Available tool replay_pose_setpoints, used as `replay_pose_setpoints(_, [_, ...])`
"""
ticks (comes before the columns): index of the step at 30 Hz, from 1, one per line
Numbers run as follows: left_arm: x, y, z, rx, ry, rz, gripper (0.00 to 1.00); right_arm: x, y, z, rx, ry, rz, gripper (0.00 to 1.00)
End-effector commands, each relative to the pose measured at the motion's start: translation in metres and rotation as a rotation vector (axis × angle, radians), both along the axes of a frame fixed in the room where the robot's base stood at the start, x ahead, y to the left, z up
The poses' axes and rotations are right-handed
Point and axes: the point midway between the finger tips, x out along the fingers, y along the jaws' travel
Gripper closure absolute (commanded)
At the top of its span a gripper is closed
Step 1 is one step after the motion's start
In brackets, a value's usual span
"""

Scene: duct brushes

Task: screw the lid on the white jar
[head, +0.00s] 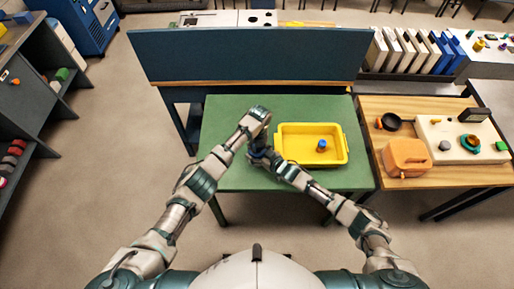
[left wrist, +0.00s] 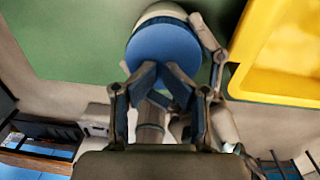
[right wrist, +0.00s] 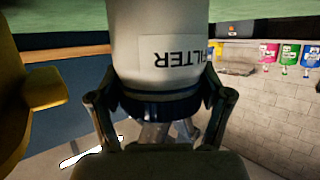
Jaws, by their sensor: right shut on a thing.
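The white jar (right wrist: 160,45) has a blue band and a label reading "FILTER", upside down in the right wrist view. My right gripper (right wrist: 163,95) is shut on the jar, its fingers on either side near the blue end. The blue lid (left wrist: 163,50) sits on the jar's end and fills the middle of the left wrist view. My left gripper (left wrist: 160,70) has its fingertips close together in front of the lid; whether they touch it I cannot tell. In the head view my left gripper (head: 258,113) is just above my right one (head: 260,152). Both arms hide most of the jar there.
A yellow bin (head: 341,130) stands on the green table (head: 235,178) right beside my grippers, with a small blue item (head: 321,145) in it. A blue panel (head: 250,55) closes off the back. A wooden table (head: 430,180) with an orange container (head: 406,158) adjoins on the right.

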Motion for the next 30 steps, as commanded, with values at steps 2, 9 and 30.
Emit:
replay_pose_setpoints(2, [0.001,0.000,0.012,-0.003,-0.005,0.000,0.69,0.000,0.001,0.001,0.001,0.000,0.001,1.00])
replay_pose_setpoints(9, [0.001,-0.001,0.040,-0.004,-0.007,-0.001,0.69,-0.002,0.002,0.000,0.002,0.001,0.003,1.00])
replay_pose_setpoints(30, [0.002,-0.002,0.044,-0.004,-0.010,-0.001,0.39,-0.004,0.004,-0.001,0.002,0.004,0.006,1.00])
